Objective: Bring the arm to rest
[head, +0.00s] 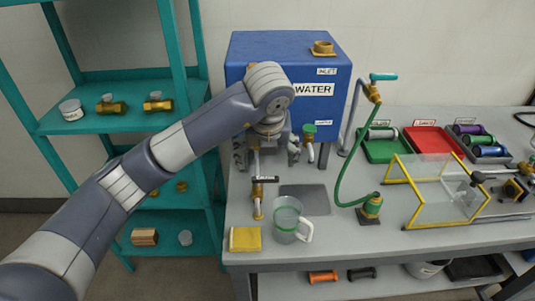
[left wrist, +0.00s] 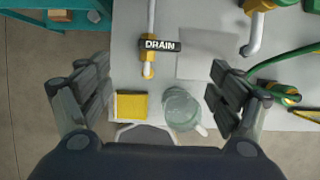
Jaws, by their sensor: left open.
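My left arm (head: 150,165) reaches in from the left over the bench, with its wrist in front of the blue water tank (head: 313,105). My left gripper (head: 267,152) points down, open. In the left wrist view the gripper (left wrist: 160,80) has its fingers spread wide with nothing between them. Below it are the drain valve (left wrist: 148,70) with a black DRAIN label, a clear jug (left wrist: 181,108) and a yellow sponge or cloth (left wrist: 131,105). The jug also shows in the head view (head: 287,222). My right gripper is not in view.
A teal shelf (head: 85,123) with brass fittings stands left. A green hose (head: 345,185) rises from the bench (head: 350,240). Green (head: 383,152) and red (head: 433,143) trays and a yellow-framed clear guard (head: 435,190) stand right.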

